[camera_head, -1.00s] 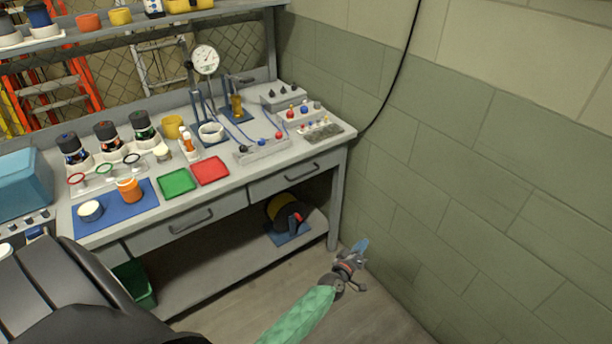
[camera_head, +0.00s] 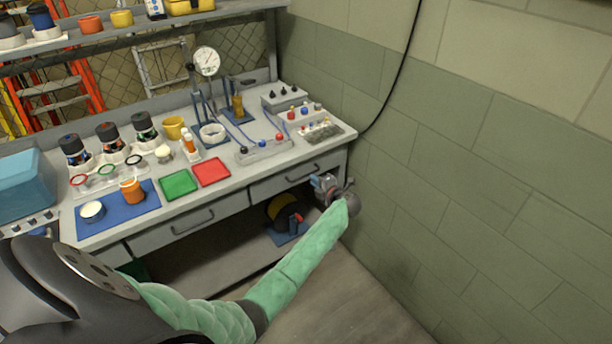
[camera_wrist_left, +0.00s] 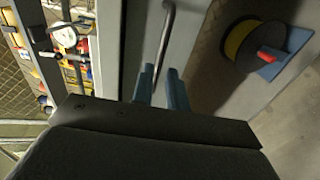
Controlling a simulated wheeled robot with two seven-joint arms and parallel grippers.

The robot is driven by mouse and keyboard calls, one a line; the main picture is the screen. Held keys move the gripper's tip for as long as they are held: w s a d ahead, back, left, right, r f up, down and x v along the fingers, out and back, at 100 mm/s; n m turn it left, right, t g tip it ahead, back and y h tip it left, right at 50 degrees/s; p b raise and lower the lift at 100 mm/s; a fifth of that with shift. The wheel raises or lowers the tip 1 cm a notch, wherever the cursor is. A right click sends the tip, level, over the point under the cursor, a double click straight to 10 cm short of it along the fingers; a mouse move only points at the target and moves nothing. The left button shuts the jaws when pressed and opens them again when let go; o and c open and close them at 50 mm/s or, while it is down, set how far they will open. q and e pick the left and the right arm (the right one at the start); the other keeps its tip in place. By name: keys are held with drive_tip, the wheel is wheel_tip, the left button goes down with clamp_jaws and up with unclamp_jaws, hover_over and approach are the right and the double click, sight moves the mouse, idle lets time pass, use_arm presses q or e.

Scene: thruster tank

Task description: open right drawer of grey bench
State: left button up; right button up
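The grey bench (camera_head: 345,158) stands against the wall, with its right drawer (camera_head: 268,188) shut under the top. The drawer's bar handle (camera_head: 303,174) shows left of my gripper in the head view. My left gripper (camera_head: 318,182) is at the right end of that drawer front. In the left wrist view the two blue fingers (camera_wrist_left: 161,72) are apart, and the grey handle (camera_wrist_left: 167,38) runs down to the gap between their tips. I cannot tell whether they touch it. My right gripper is not in view.
The left drawer (camera_head: 190,222) is shut. A yellow-and-black reel (camera_head: 282,212) with a red part sits on the lower shelf, below the right drawer. Red (camera_head: 211,172) and green (camera_head: 179,184) trays lie on the bench top. The block wall (camera_head: 450,190) is close on the right.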

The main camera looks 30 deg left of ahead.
sight(306, 176)
use_arm(q)
drive_tip(key=p+x, duration=0.1)
drive_tip(key=x, duration=0.5)
drive_tip(key=shift+w+a+p, duration=0.1)
drive_tip(key=shift+a+p, duration=0.1)
drive_tip(key=shift+p, duration=0.1)
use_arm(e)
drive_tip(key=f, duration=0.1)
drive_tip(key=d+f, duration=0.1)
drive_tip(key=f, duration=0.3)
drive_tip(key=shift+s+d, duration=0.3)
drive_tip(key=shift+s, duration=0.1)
use_arm(q)
drive_tip(key=shift+c, duration=0.2)
clamp_jaws()
